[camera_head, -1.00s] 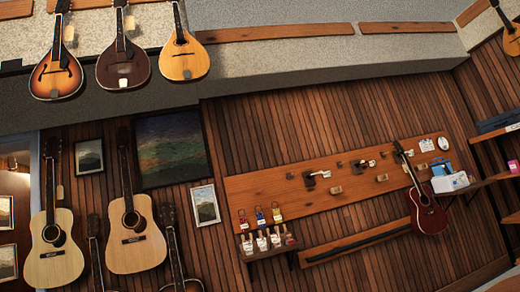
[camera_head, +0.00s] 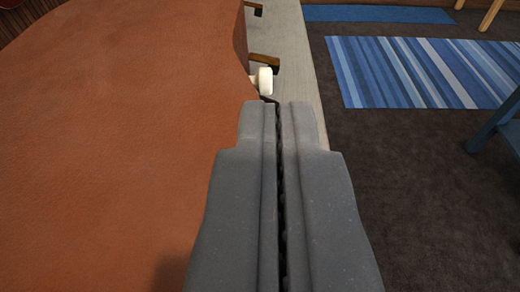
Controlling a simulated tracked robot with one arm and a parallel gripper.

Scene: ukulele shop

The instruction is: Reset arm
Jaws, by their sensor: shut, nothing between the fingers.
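My gripper (camera_head: 277,108) fills the lower middle of the view. Its two grey fingers are pressed together, with only a thin dark seam between them, and they hold nothing. It points forward along the right edge of a large reddish-brown leather-like surface (camera_head: 120,140). I cannot tell whether the fingers touch that surface.
A pale ledge (camera_head: 287,45) runs beside the brown surface, with a small white rounded piece (camera_head: 264,80) and a brown bracket-like piece (camera_head: 264,61) near the fingertips. At right lie dark carpet (camera_head: 430,190), a blue striped rug (camera_head: 420,70) and a blue piece of furniture (camera_head: 497,125).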

